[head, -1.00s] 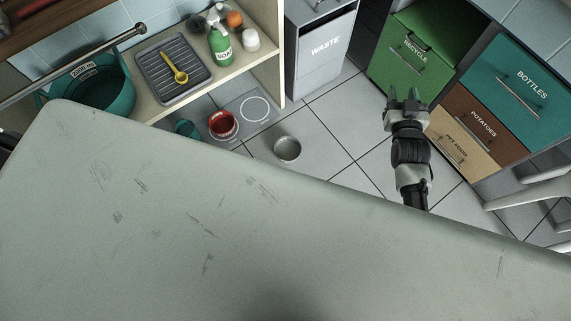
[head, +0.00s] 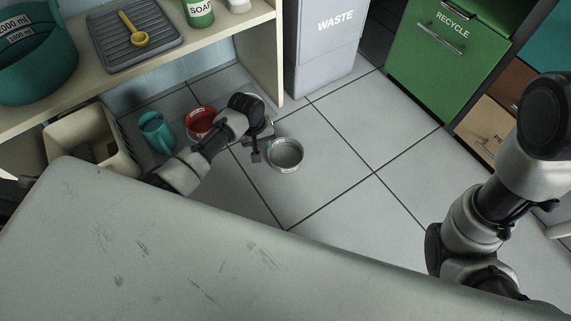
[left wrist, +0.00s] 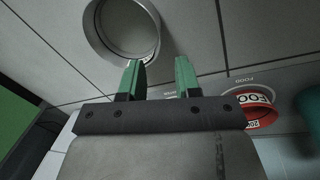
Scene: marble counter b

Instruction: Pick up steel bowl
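The steel bowl (head: 285,166) is a small round grey bowl upright on the tiled floor. It also shows at the top of the left wrist view (left wrist: 97,37), ahead of the fingertips and to their left. My left gripper (head: 264,142) is just left of the bowl in the head view. In the left wrist view its two green fingers (left wrist: 158,68) are apart with nothing between them. My right arm is at the right edge of the head view, but its gripper is not visible.
A cream bin (head: 85,128) is farther left. The waste bin (head: 325,50) stands behind. The tabletop (head: 200,250) fills the foreground. Floor to the right is clear.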

